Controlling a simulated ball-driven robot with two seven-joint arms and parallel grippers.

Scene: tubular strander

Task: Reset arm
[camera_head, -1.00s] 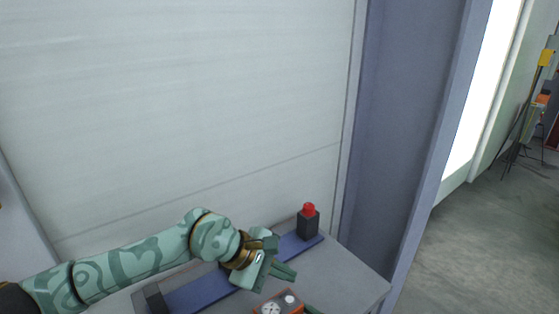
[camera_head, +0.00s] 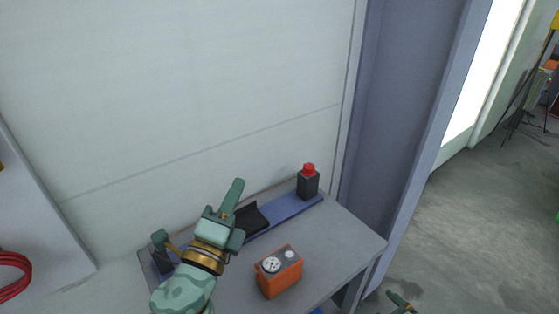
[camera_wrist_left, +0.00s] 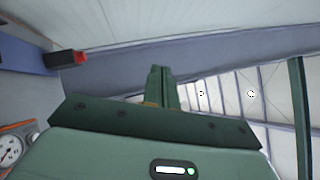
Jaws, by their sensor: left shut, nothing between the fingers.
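My left gripper (camera_head: 236,186) is over the left part of a grey table (camera_head: 335,245), its fingers pointing up and away toward the pale wall. Its fingers are together with nothing between them; the closed fingertips also show in the left wrist view (camera_wrist_left: 161,69). A small green and gold part, which seems to be my right gripper (camera_head: 399,299), just enters at the bottom right of the head view. Most of it is cut off, so its jaws cannot be judged.
On the table lie an orange box with a dial (camera_head: 279,277) and a blue strip (camera_head: 287,209). A dark block with a red cap (camera_head: 308,184) stands at the strip's right end. A blue-grey post (camera_head: 400,110) rises behind the table; open floor (camera_head: 465,240) is at right.

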